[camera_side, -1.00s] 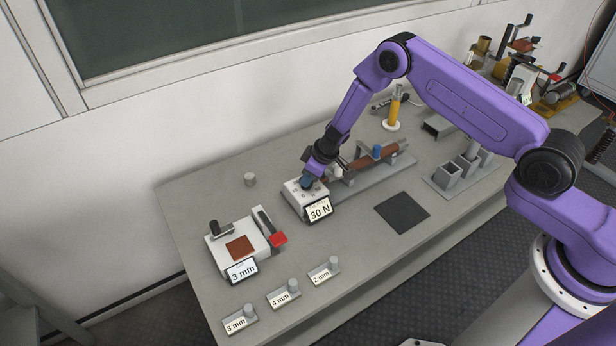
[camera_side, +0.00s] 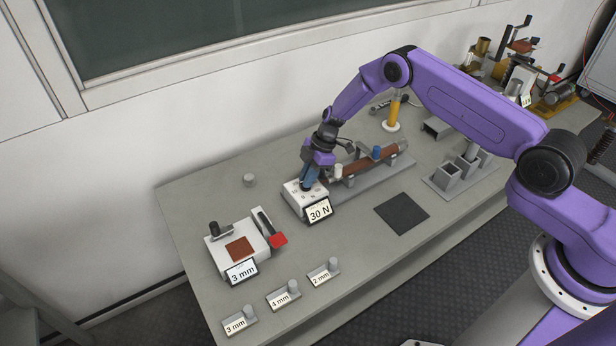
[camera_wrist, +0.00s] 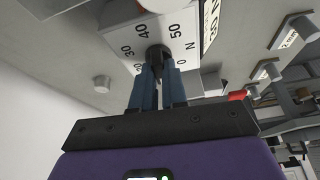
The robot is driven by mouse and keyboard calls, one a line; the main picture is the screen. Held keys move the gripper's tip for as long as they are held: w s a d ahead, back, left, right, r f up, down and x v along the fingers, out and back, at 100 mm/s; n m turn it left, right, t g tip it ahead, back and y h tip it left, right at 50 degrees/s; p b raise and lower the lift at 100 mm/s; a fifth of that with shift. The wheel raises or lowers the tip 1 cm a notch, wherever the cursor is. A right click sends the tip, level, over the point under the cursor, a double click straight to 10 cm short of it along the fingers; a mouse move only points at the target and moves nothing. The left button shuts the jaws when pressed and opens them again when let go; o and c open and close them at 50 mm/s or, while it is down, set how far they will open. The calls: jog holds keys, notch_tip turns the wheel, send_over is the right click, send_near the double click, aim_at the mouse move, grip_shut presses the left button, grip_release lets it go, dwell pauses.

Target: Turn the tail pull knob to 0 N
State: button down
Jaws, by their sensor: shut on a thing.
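The tail pull box (camera_side: 293,204) is a white block with a display (camera_side: 319,210) reading 30 N. Its dial face (camera_wrist: 174,28) shows the marks 30, 40, 50 and 0 N in the wrist view. The dark knob (camera_wrist: 157,50) stands out from the middle of that face. My gripper (camera_wrist: 158,70) has its blue fingers shut on the knob, one on either side. In the side view, my gripper (camera_side: 308,183) comes down on the box from above and hides the knob. I cannot tell exactly which mark the knob points to.
A rail fixture with a brown cylinder (camera_side: 362,163) stands right beside the box. A 3 mm display unit (camera_side: 241,271) with a red-tipped lever (camera_side: 278,240) is to the left. Several labelled holders (camera_side: 283,297) line the front edge. A dark mat (camera_side: 402,213) lies flat to the right.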

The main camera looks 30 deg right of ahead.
jog(key=n+g, duration=0.1)
jog(key=n, duration=0.1)
jog(key=n+g, duration=0.1)
jog(key=n, duration=0.2)
jog(key=shift+w+a+n, duration=0.1)
jog(key=shift+w+n, duration=0.05)
jog(key=shift+n, duration=0.15)
jog(key=shift+n+g+h, duration=0.4)
jog(key=shift+n+g, duration=0.2)
jog(key=shift+n, duration=1.1)
jog(key=shift+a+n+g, duration=0.15)
jog(key=shift+n+g, duration=0.15)
jog(key=shift+n, duration=0.4)
jog(key=c, duration=1.2)
grip_release()
jog(key=shift+o, duration=0.2)
jog(key=shift+w+r, duration=0.1)
jog(key=shift+w, duration=0.05)
jog(key=shift+w+d+r+h, duration=0.1)
jog(key=shift+d+r+h, duration=0.1)
jog(key=shift+r+h, duration=0.1)
jog(key=v, duration=0.6)
jog(key=shift+r, duration=0.35)
jog(key=shift+d, duration=0.1)
